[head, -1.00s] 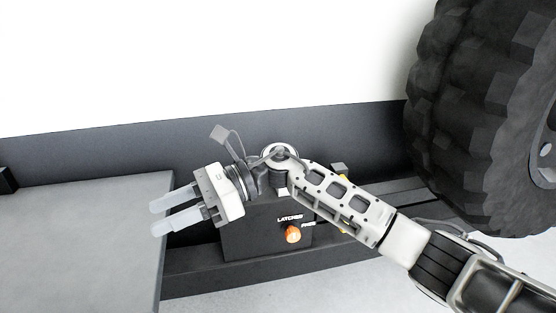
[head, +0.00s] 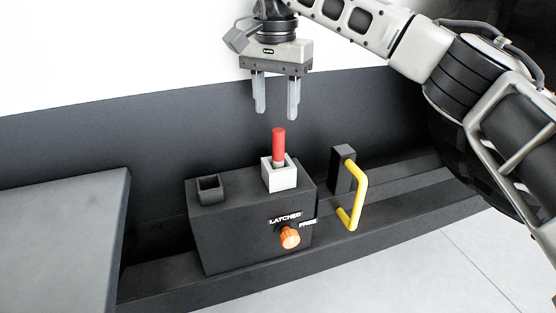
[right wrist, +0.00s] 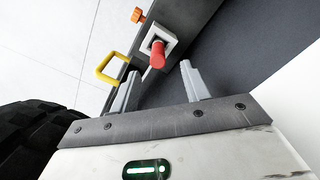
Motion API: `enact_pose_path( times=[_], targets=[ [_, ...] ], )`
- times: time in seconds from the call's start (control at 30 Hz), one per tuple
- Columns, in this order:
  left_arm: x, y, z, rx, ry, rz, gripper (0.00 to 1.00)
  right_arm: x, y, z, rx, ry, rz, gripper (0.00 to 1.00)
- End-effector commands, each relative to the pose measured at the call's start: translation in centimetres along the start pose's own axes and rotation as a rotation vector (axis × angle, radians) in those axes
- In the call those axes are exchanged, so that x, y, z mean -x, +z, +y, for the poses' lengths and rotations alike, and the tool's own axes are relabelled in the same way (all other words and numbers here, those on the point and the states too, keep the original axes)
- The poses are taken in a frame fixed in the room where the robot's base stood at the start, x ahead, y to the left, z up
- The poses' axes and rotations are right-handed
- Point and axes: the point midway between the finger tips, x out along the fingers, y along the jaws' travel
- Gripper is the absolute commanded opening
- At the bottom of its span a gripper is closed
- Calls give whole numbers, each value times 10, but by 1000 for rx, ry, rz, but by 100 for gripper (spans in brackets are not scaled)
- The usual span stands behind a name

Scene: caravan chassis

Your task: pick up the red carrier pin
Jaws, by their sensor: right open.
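The red carrier pin (head: 279,143) stands upright in a light grey square socket (head: 280,178) on top of a dark box (head: 245,225). My right gripper (head: 277,108) is open and empty, fingers pointing down, a little above the pin's top and apart from it. In the right wrist view the pin (right wrist: 157,54) shows beyond and between the two fingertips (right wrist: 160,70), with the socket (right wrist: 168,43) around its base. My left gripper is not in view.
An empty dark square socket (head: 209,188) is on the box's left. An orange knob (head: 289,238) is on its front by the words LATCHED and FREE. A yellow handle (head: 358,195) stands to the right. A grey slab (head: 70,225) lies at the left.

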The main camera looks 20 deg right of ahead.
Motion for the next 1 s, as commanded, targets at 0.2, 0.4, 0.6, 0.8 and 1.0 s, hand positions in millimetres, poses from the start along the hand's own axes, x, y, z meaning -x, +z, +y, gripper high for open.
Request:
enact_pose_path(
  times=[0.2, 0.4, 0.6, 0.8, 1.0],
  targets=[
    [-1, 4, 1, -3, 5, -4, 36, -29, 0, 0, 0, -1, -1, 47],
    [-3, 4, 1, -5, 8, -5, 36, -40, 0, 1, -1, -1, -2, 47],
    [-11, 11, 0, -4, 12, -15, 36, -69, -2, 6, 1, 0, -2, 47],
    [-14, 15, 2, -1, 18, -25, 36, -85, -1, 5, 1, -2, -1, 47],
    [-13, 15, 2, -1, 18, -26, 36, -84, -1, 5, 1, -2, -1, 35]
  ],
)
